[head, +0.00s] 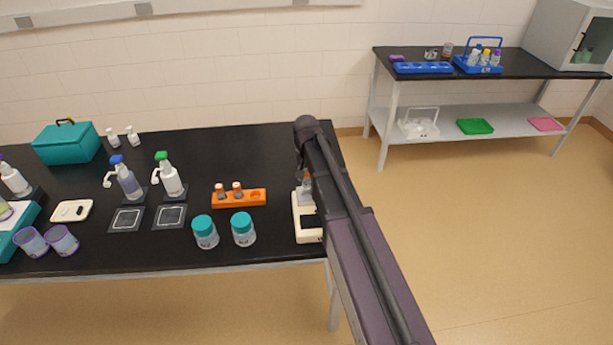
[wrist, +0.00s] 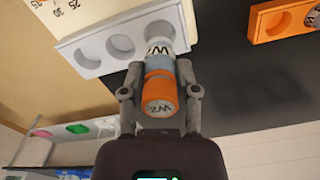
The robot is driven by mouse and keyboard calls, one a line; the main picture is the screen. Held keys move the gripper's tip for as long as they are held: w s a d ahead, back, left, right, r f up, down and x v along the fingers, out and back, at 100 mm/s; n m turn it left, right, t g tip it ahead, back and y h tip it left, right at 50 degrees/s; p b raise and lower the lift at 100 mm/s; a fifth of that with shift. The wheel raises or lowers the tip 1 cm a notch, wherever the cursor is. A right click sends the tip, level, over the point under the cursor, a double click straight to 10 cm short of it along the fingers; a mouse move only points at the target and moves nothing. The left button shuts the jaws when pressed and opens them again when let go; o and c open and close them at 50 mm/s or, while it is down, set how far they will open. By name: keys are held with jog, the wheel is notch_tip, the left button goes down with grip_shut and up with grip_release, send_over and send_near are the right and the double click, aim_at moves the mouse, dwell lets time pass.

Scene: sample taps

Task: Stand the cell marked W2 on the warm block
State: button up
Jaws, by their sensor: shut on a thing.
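The cell marked W2 (wrist: 159,88) has an orange cap and a clear body with a dark W2 label. My gripper (wrist: 160,75) is shut on it, one finger on each side. The cell's far end overlaps the end well of a pale grey block (wrist: 92,62) with a row of round wells; I cannot tell whether it rests on the well's floor. In the head view the cream warm block (head: 308,231) stands at the table's right end, partly hidden by my arm. My gripper (head: 306,186) is above its back part, mostly hidden.
An orange rack (head: 253,197) with two orange-capped cells stands left of the block. Two teal-lidded jars (head: 205,236) (head: 243,233) stand in front of the rack. Pump bottles and dark square pads are further left. The table behind the rack is clear.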

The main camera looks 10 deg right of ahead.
aim_at(306, 186)
jog(key=shift+f+b, duration=0.6)
jog(key=shift+f, duration=0.3)
jog(key=shift+f+b, duration=0.3)
jog(key=shift+f+b, duration=0.45)
jog(key=shift+f, duration=0.05)
jog(key=shift+f, duration=0.2)
dwell(0.5)
jog(key=shift+f+b, duration=0.55)
jog(key=shift+b, duration=0.25)
jog(key=o, duration=1)
